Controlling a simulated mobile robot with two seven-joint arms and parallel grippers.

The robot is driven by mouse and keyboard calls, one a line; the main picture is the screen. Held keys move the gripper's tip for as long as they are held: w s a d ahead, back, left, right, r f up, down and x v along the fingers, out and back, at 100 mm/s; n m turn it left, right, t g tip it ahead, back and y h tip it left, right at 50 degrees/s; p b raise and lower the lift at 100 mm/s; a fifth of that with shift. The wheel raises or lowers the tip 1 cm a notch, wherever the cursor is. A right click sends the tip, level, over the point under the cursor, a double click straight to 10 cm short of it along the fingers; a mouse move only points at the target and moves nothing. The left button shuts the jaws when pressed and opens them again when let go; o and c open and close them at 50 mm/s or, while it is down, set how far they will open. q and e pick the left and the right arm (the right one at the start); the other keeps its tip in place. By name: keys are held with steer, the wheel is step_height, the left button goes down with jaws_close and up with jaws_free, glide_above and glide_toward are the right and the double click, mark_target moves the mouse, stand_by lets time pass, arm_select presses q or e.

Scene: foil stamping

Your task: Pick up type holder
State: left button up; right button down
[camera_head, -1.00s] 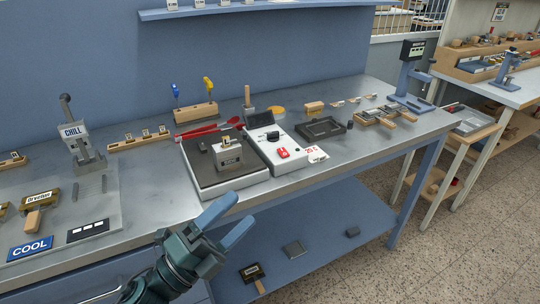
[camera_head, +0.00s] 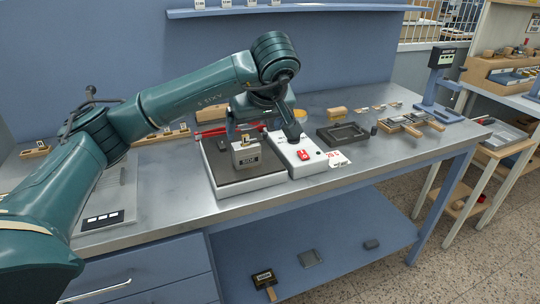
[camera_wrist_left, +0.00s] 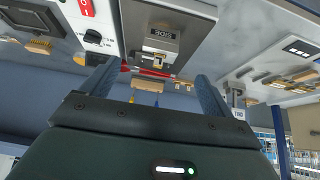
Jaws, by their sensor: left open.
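A grey metal block with a dark number label (camera_head: 245,152), which looks like the type holder, stands upright on the dark plate of a white-edged heating unit (camera_head: 250,184). In the left wrist view the block (camera_wrist_left: 162,40) shows near the top middle, with a brass-coloured piece on it. My left gripper (camera_head: 262,130) is over the heating unit, just behind and above the block. Its blue fingers are apart and empty; in the left wrist view (camera_wrist_left: 155,85) the block lies beyond and between them. I cannot tell whether they touch it. My right gripper is not in view.
A white control box (camera_head: 300,160) with a red switch adjoins the heating unit. A dark tray (camera_head: 343,135) and wooden-handled holders (camera_head: 412,124) lie to the right. My left arm covers much of the bench's left side. The bench front right is clear.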

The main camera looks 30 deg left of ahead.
mark_target(248, 147)
arm_select(q)
steer(key=p+x, duration=0.1)
steer(key=x, duration=1.2)
steer(key=shift+a+r, duration=0.1)
steer(key=shift+a, duration=0.05)
steer(key=shift+c, duration=0.2)
steer(key=shift+r, duration=0.1)
steer(key=c, duration=1.3)
